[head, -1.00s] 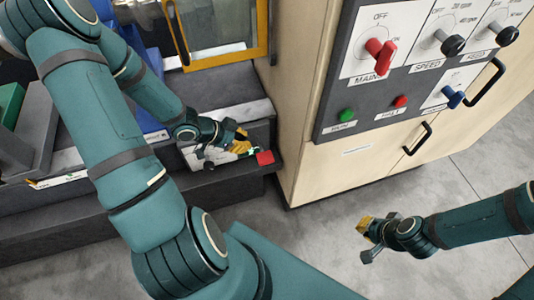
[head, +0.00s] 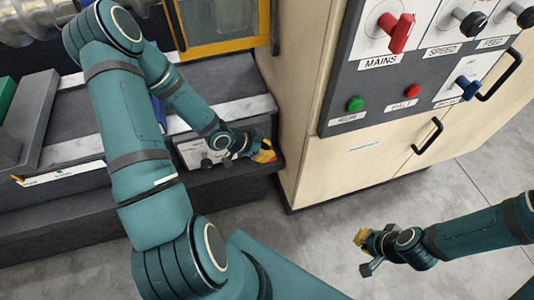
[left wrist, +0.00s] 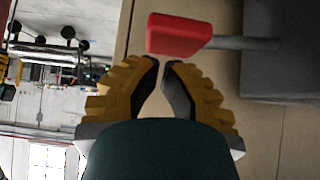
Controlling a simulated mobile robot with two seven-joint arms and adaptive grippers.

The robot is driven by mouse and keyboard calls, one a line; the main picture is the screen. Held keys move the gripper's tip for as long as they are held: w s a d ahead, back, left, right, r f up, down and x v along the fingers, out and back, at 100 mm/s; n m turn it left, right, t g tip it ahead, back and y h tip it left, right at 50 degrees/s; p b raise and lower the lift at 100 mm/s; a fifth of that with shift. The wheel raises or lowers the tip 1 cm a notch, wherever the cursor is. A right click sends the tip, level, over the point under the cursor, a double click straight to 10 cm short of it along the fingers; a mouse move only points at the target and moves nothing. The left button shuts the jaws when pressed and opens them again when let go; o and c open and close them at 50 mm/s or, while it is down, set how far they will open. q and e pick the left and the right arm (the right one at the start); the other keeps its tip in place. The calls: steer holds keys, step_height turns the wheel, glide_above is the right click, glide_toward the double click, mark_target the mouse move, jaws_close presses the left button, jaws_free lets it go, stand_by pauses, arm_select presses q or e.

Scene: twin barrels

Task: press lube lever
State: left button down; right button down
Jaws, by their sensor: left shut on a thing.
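The lube lever is a red block-shaped handle (left wrist: 178,36) on a grey rod, at the top of the left wrist view. In the head view my left gripper hides it. My left gripper (head: 266,152) is at the right end of the low machine front. The left wrist view shows its yellow fingers (left wrist: 163,62) drawn close together, tips at the lower edge of the red handle. It is shut on the lever, though the contact is hard to see. My right gripper (head: 360,237) hangs over the bare floor at the right; its finger gap is too small to tell.
A white panel (head: 197,152) with a dark knob is beside my left gripper. The cabinet (head: 305,150) stands close on its right, with a red mains switch (head: 398,32), a green button (head: 354,103) and black handles. Grey floor (head: 300,235) is clear in front.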

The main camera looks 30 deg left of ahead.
arm_select(q)
steer(key=shift+f, duration=0.3)
steer(key=f+b, duration=0.2)
steer(key=f, duration=0.1)
steer(key=s+d+f+b, duration=0.1)
steer(key=f, duration=0.1)
steer(key=shift+f+b, duration=0.25)
steer(key=shift+b, duration=0.05)
stand_by(0.3)
